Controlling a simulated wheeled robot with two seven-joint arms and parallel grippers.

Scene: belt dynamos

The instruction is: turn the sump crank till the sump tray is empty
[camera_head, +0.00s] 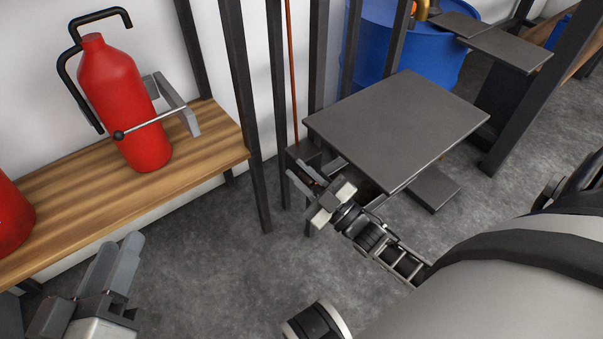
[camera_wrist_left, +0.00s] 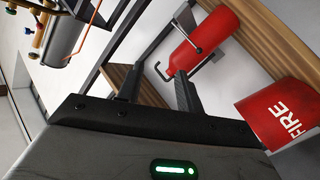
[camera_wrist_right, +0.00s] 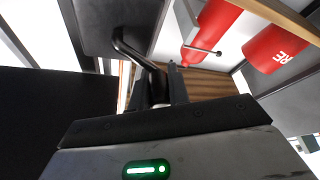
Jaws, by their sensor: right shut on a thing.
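The sump crank (camera_wrist_right: 130,48) shows in the right wrist view as a dark bent rod that runs down between my right gripper's fingers. My right gripper (camera_wrist_right: 158,88) is shut on it. In the head view the right gripper (camera_head: 310,190) is beside the near left corner of a grey metal top, and hides most of the crank there. My left gripper (camera_head: 115,265) is at the lower left of the head view, in front of the wooden bench. In the left wrist view its fingers (camera_wrist_left: 158,85) stand apart with nothing between them. I cannot make out the sump tray or its contents.
A grey metal top (camera_head: 395,125) stands right of the right gripper among dark posts (camera_head: 245,110). A wooden bench (camera_head: 190,165) at the left bears red fire extinguishers (camera_head: 115,95). A blue drum (camera_head: 430,55) stands behind. The floor between the grippers is clear.

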